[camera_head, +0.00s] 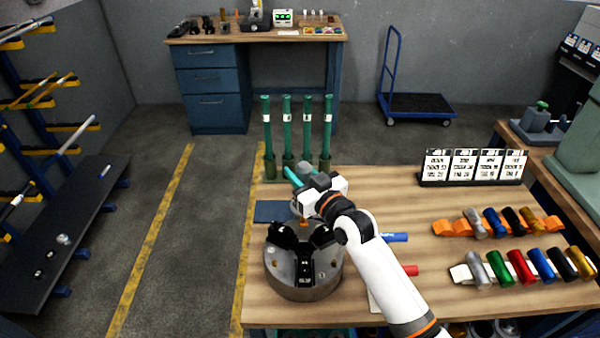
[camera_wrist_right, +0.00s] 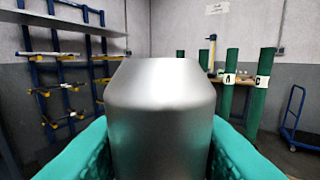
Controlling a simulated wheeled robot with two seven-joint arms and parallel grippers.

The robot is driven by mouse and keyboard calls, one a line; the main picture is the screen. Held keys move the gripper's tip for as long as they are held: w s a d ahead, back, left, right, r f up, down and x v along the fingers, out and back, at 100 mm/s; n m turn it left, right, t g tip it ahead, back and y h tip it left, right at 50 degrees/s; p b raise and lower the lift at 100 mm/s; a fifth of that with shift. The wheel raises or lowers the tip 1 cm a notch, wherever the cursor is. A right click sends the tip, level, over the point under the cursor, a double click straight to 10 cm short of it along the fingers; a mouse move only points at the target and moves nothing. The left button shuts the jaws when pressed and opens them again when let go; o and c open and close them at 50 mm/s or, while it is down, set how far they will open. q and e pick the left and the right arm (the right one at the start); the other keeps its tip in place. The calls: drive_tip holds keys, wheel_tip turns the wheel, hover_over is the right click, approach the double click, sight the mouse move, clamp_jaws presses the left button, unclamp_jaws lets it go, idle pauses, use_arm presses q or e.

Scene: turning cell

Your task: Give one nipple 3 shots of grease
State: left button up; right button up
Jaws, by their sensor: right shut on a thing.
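A round metal chuck with black jaws (camera_head: 303,288) sits on the bench just below the gripper. A small orange piece (camera_head: 303,223) shows between the gripper and the chuck. I cannot make out a grease nipple. My left gripper is not in view.
Several green tubes (camera_head: 287,125) stand upright at the bench's far left edge. Rows of coloured cylinders lie at the right, one including a red cylinder (camera_head: 521,266). White label cards (camera_head: 465,165) stand behind them. A blue pen-like thing (camera_head: 396,237) lies beside my arm.

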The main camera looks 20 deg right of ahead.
drive_tip(key=shift+f+b, duration=0.55)
drive_tip(key=shift+f, duration=0.35)
drive_tip(key=shift+r, duration=0.1)
idle(0.6)
drive_tip(key=shift+r+p, duration=0.85)
drive_tip(key=shift+p, duration=0.1)
drive_tip(key=shift+f+b, duration=0.55)
drive_tip(key=shift+f, duration=0.4)
idle(0.6)
drive_tip(key=shift+r, duration=0.2)
drive_tip(key=shift+r+p, duration=0.75)
drive_tip(key=shift+p, duration=0.15)
drive_tip(key=shift+r, duration=0.15)
